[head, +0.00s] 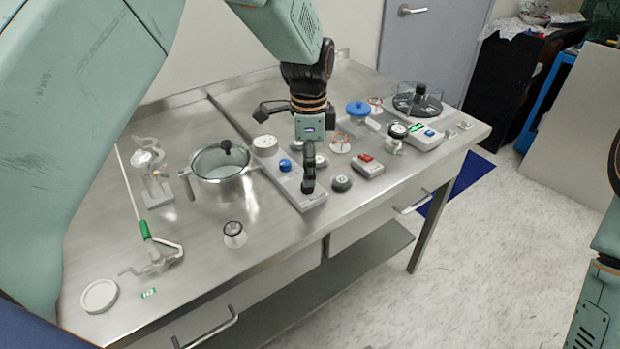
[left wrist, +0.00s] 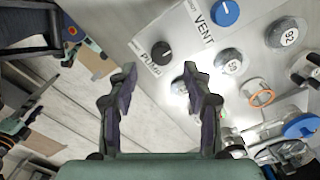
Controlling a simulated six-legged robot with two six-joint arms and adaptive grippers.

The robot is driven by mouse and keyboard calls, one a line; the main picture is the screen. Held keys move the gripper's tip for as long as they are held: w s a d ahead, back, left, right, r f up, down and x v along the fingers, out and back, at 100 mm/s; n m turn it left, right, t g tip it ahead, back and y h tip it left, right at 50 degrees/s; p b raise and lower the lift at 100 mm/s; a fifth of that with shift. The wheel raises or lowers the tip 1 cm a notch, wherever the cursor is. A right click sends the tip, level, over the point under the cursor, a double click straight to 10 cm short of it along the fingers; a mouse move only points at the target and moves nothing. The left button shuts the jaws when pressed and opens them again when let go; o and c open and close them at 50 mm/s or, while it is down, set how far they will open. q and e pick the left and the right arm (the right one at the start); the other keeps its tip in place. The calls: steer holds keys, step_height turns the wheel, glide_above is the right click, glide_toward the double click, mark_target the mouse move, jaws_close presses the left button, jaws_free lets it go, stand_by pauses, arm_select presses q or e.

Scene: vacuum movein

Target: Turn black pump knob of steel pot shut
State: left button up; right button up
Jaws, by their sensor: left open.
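The steel pot (head: 222,185) with a clear lid and a black lid knob stands left of centre on the bench in the head view. Right of it lies a grey panel (head: 290,184) with a blue knob (head: 285,165). In the left wrist view the black pump knob (left wrist: 161,53), labelled PUMP, sits on this panel near the blue VENT knob (left wrist: 225,12). My left gripper (head: 308,178) points down over the panel's front end. In the left wrist view its open fingers (left wrist: 159,76) are empty, with the black knob beyond the gap between them. My right gripper is out of view.
A dark disc (head: 341,183) and a grey box with a red switch (head: 368,166) stand close right of my left gripper. A glass clamp piece (head: 153,178) stands left of the pot.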

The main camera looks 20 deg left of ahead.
arm_select(q)
steer(key=f, duration=0.3)
steer(key=shift+a+f, duration=0.35)
steer(key=shift+f, duration=0.05)
steer(key=shift+d+f, duration=0.1)
steer(key=shift+f, duration=0.2)
steer(key=shift+d, duration=0.1)
steer(key=shift+r, duration=0.1)
steer(key=shift+c, duration=0.2)
steer(key=c, duration=0.3)
jaws_close()
